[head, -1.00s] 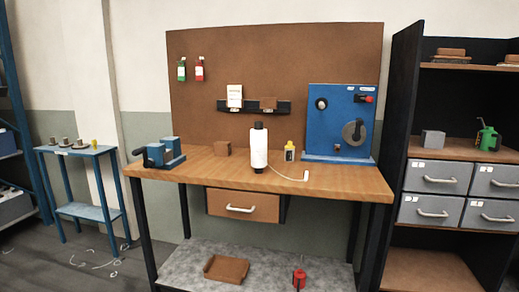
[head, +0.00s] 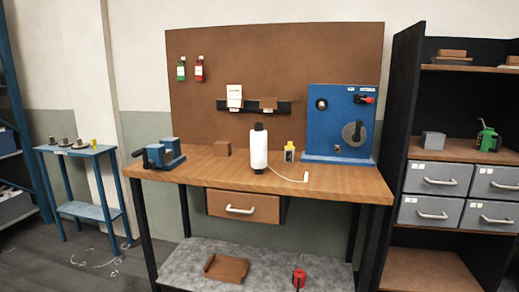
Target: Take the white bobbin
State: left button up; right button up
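The white bobbin (head: 259,150) stands upright on the wooden workbench top (head: 330,180), near the middle. It has a dark cap on top and a dark base. A white thread runs from its foot to the right and ends in a small white piece (head: 306,177) near the front edge of the bench. Neither of my grippers shows in the head view.
A yellow bottle (head: 290,152) and a blue panel machine (head: 340,124) stand right. A drawer (head: 243,205) hangs below. Dark shelving (head: 400,100) borders the right.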

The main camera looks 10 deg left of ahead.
aim_at(258, 135)
jog(key=i+j+z, duration=0.15)
jog(key=i+j, duration=0.15)
jog(key=i, duration=0.25)
jog(key=i+j+z, duration=0.1)
jog(key=i+j, duration=0.25)
jog(key=i, duration=0.2)
